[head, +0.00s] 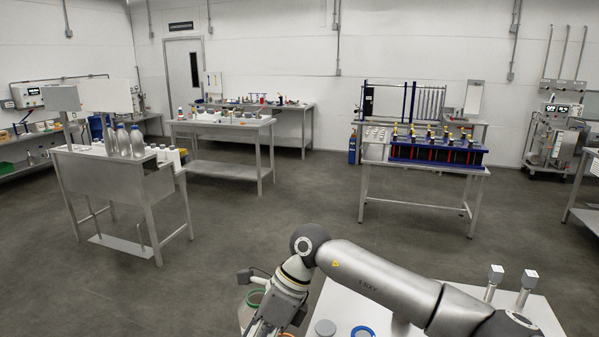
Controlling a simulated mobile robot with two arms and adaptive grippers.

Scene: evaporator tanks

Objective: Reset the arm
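My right arm (385,280) comes in from the lower right and bends at a dark elbow joint, then points down to the lower middle. My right gripper (268,318) is at the bottom edge, above or beside the left end of a white table. Its fingertips are cut off or too small to read, so I cannot tell whether it is open or shut. My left arm and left gripper are out of view.
The white table (545,318) below my arm bears a grey round lid (325,328), a blue ring (363,331) and metal posts (527,281). Open floor (285,215) lies beyond.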

